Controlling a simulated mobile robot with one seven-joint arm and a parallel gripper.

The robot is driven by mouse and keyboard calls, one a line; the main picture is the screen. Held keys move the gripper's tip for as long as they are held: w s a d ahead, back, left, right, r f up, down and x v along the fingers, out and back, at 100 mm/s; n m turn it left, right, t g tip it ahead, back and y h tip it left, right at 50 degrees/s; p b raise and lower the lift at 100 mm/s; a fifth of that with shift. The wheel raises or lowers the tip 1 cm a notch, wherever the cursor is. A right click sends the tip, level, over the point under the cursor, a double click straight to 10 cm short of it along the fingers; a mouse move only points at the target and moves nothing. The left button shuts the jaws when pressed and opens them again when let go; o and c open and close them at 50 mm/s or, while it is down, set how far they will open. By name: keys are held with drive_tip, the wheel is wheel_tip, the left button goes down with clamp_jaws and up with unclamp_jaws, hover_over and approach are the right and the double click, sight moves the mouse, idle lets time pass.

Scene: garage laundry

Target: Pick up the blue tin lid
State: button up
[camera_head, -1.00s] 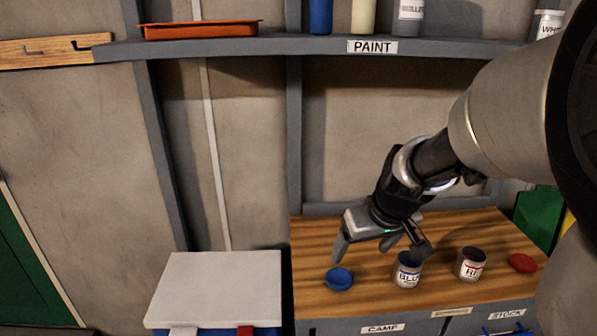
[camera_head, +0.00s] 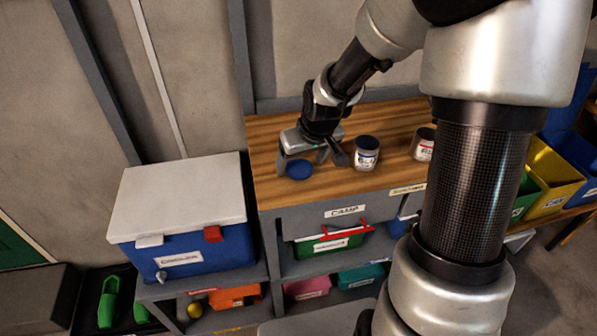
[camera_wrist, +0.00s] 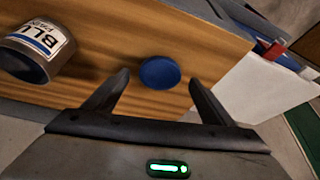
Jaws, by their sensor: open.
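The blue tin lid (camera_head: 299,169) is a small round disc lying flat on the wooden worktop (camera_head: 270,140), near its front left corner. The lid also shows in the wrist view (camera_wrist: 160,73), just beyond and between the fingertips. My gripper (camera_head: 302,164) is open and empty, with its fingers pointing down close to the lid; in the wrist view (camera_wrist: 158,80) its two fingers stand apart with the lid's near edge by the gap. The blue paint tin (camera_head: 366,154), open-topped and labelled BLUE, stands upright to the right of the lid, close to my right finger.
A second tin (camera_head: 423,144) stands farther right, partly behind my arm. A blue cooler with a white lid (camera_head: 180,195) stands left of the worktop. Shelves with bins (camera_head: 328,243) lie below. Yellow (camera_head: 553,176) and blue bins stand at the right.

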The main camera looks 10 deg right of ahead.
drive_tip(key=shift+x, duration=1.05)
drive_tip(key=c, duration=1.1)
drive_tip(key=shift+r, duration=0.1)
drive_tip(key=shift+c, duration=0.2)
